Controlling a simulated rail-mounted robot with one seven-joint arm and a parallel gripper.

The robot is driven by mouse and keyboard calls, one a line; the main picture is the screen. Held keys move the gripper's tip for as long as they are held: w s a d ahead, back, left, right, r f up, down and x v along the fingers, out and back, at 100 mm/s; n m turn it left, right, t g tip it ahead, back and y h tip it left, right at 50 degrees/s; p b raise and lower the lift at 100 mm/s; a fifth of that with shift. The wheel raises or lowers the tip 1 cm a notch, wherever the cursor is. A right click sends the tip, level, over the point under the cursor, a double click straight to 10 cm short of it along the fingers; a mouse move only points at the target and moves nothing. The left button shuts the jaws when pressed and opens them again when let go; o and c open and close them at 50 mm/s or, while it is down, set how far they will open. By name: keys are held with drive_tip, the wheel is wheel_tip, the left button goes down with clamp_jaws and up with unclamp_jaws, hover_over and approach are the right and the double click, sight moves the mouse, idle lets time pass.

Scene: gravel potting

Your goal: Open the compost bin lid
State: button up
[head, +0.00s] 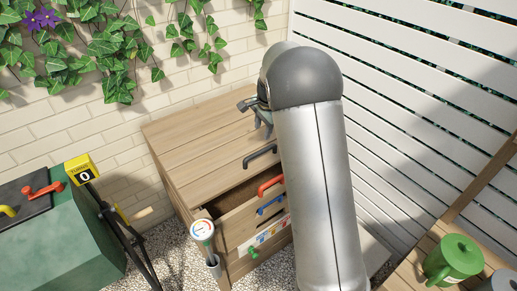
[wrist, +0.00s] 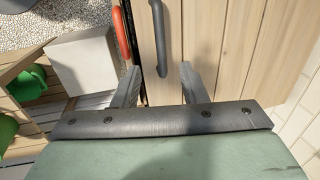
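The compost bin appears to be the wooden slatted box (head: 200,150) against the brick wall. Its plank lid (head: 205,135) lies flat, with a dark grey bar handle (head: 260,157) near the front edge. In the wrist view the dark handle (wrist: 160,38) lies ahead of my fingers, in line with the space between them. My gripper (head: 263,122) is over the lid, behind the handle in the head view. In the wrist view my gripper (wrist: 158,85) is open and empty, its two fingers apart. My arm hides the bin's right side.
Red (head: 270,185) and blue (head: 270,206) handles sit on the bin front, below a dark gap. A dial gauge (head: 203,230) stands before it. A green tumbler (head: 60,240) with a counter reading 0 is left. A slatted fence (head: 400,110) stands behind.

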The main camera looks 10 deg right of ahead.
sight(258, 152)
drive_tip(key=f, duration=0.4)
drive_tip(key=w+f+p, duration=0.1)
drive_tip(key=f, duration=0.3)
drive_tip(key=w+a+f+p, duration=0.1)
drive_tip(key=f, duration=0.3)
drive_tip(key=shift+w+f, duration=0.15)
clamp_jaws()
